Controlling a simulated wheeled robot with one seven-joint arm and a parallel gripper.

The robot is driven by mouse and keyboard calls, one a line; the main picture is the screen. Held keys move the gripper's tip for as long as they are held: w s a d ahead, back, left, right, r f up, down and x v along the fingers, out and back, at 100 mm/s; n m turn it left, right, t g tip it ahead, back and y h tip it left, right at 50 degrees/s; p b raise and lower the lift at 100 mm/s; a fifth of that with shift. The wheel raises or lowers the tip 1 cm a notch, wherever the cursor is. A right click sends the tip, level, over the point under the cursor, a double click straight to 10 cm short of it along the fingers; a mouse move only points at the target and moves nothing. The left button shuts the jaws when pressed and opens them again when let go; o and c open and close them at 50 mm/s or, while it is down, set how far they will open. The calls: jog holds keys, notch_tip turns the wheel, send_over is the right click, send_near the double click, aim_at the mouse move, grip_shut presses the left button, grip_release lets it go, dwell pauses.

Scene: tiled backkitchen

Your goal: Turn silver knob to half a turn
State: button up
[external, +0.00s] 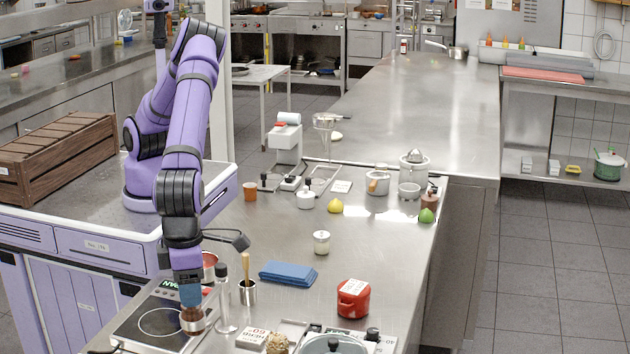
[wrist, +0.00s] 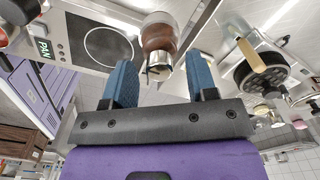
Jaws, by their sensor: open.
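A small mill-like piece (external: 193,322) with a brown body and silver parts stands beside the hob in the external view. In the wrist view its brown body (wrist: 160,32) ends in a silver knob (wrist: 158,68) facing me. My gripper (external: 190,297) points down just above it. In the wrist view the blue fingers of my gripper (wrist: 160,74) are apart, one on each side of the silver end, with gaps visible. The fingers partly hide the knob in the external view. Whether they touch it there I cannot tell.
A black hob (external: 150,325) lies to the left. A clear bottle with a dark top (external: 223,305) and a metal cup (external: 247,294) with a wooden handle stand close on the right. A blue cloth (external: 288,273) and a red pot (external: 353,300) lie farther right.

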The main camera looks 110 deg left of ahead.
notch_tip(320, 180, up, 10)
jog(key=shift+r, duration=0.2)
dwell(0.4)
jog(key=s+a+r+n+t, duration=0.1)
jog(key=a+r+n, duration=0.35)
jog(key=a, duration=0.65)
jog(key=a+r+n+t, duration=0.1)
jog(key=a+r+n, duration=0.4)
jog(key=a, duration=0.6)
jog(key=s+a+r+n+t, duration=0.1)
jog(key=a+r+n, duration=0.4)
jog(key=a, duration=0.6)
jog(key=s+a+r+n+t, duration=0.1)
jog(key=s+a+n, duration=0.25)
jog(key=a, duration=0.35)
jog(key=s+a+r+n, duration=0.25)
jog(key=s+a, duration=0.25)
jog(key=a, duration=0.3)
jog(key=s+a+f+n+t, duration=0.1)
jog(key=s+a+f+n, duration=0.4)
jog(key=s+a+n, duration=0.3)
jog(key=s+a, duration=0.1)
jog(key=s, duration=0.3)
jog(key=shift+a+n, duration=0.2)
jog(key=shift+n, duration=0.15)
